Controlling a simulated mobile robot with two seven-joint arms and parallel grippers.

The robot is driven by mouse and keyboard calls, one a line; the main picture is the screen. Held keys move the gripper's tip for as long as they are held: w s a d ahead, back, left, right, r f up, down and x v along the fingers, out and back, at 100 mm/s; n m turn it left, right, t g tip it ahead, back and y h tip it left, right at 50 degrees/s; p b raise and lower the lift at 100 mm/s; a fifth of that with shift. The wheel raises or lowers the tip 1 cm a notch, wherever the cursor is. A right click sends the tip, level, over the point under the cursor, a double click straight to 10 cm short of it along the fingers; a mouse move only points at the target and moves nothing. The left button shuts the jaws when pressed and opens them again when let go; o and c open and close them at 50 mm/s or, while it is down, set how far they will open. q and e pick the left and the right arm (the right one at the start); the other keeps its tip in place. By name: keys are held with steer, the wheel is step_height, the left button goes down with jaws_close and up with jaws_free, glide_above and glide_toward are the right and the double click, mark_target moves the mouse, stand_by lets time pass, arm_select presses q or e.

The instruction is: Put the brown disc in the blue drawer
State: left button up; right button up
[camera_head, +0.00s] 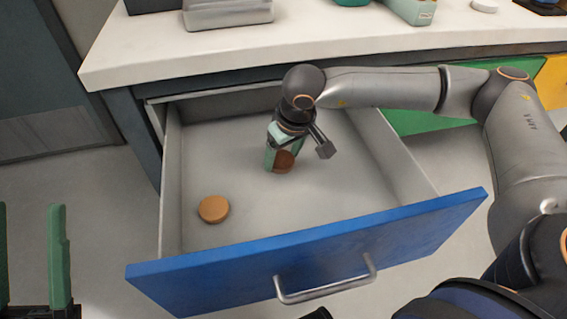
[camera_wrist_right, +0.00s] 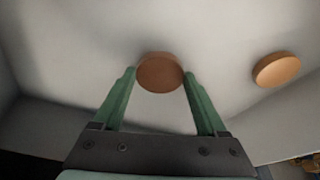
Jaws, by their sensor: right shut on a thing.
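The blue drawer (camera_head: 310,252) is pulled open, with a grey interior and a silver bar handle on its blue front. My right gripper (camera_head: 281,163) reaches into the drawer from above. Its green fingers are shut on the brown disc (camera_head: 284,160), which also shows between the fingertips in the right wrist view (camera_wrist_right: 160,73). The disc is inside the drawer's walls, low over its floor; I cannot tell whether it touches. My left gripper (camera_head: 32,245) is at the lower left edge, outside the drawer, its green fingers apart and empty.
A second, lighter tan disc (camera_head: 213,209) lies in the drawer's front left; it also shows in the right wrist view (camera_wrist_right: 276,69). The white countertop (camera_head: 330,38) overhangs the drawer's back. A green drawer front (camera_head: 425,117) and a yellow one (camera_head: 554,85) are at the right.

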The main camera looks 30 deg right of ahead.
step_height(320, 180, down, 2)
steer(key=shift+d, duration=0.1)
arm_select(q)
steer(key=shift+d+f, duration=0.15)
steer(key=shift+f, duration=0.45)
steer(key=shift+f, duration=0.1)
arm_select(e)
steer(key=shift+f, duration=0.15)
steer(key=o, duration=1.3)
